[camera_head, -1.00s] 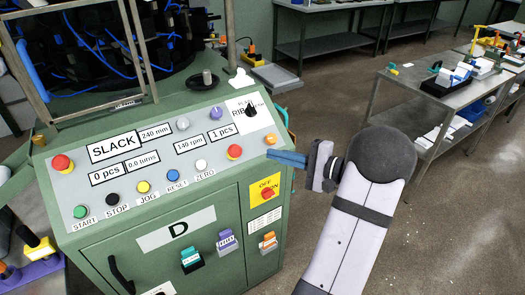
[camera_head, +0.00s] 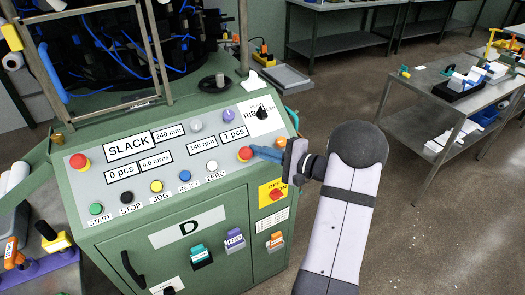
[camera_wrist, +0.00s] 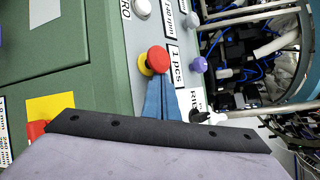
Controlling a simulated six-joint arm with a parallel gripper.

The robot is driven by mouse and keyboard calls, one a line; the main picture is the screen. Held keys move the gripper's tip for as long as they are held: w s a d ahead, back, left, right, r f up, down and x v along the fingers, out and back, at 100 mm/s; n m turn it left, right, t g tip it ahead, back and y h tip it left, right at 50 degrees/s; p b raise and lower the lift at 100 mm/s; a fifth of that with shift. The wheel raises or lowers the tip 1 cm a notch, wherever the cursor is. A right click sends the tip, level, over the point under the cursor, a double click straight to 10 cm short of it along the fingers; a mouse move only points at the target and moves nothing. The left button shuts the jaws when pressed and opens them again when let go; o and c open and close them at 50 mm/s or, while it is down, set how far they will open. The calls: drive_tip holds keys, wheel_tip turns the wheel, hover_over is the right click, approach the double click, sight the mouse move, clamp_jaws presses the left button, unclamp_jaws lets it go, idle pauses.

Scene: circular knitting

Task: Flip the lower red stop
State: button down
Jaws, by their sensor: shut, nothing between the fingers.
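A red mushroom stop button (camera_head: 245,154) with a yellow collar sits at the right of the sloped grey control panel (camera_head: 95,190). It also shows in the wrist view (camera_wrist: 157,58). A second red stop button (camera_head: 80,161) is at the panel's left end. A red rotary switch (camera_head: 277,195) sits on a yellow OFF/ON plate on the cabinet front. My gripper (camera_head: 254,150) is shut and empty. Its blue fingertips, seen in the wrist view (camera_wrist: 159,84), are right at the right-hand red button. I cannot tell whether they touch it.
A row of coloured buttons (camera_head: 156,187) runs along the panel's lower edge. A purple knob (camera_head: 228,116) and a black selector (camera_head: 262,113) are above the gripper. The knitting machine's frame (camera_head: 167,45) rises behind the panel. Open floor (camera_head: 420,215) lies to the right.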

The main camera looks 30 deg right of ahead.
drive_tip(key=shift+s, duration=0.1)
drive_tip(key=shift+s+a+r, duration=0.25)
drive_tip(key=shift+s+r, duration=0.25)
drive_tip(key=shift+r, duration=0.25)
drive_tip(key=b+v, duration=0.1)
drive_tip(key=v, duration=0.9)
drive_tip(key=shift+d, duration=0.3)
drive_tip(key=shift+f, duration=0.1)
drive_tip(key=shift+m, duration=0.3)
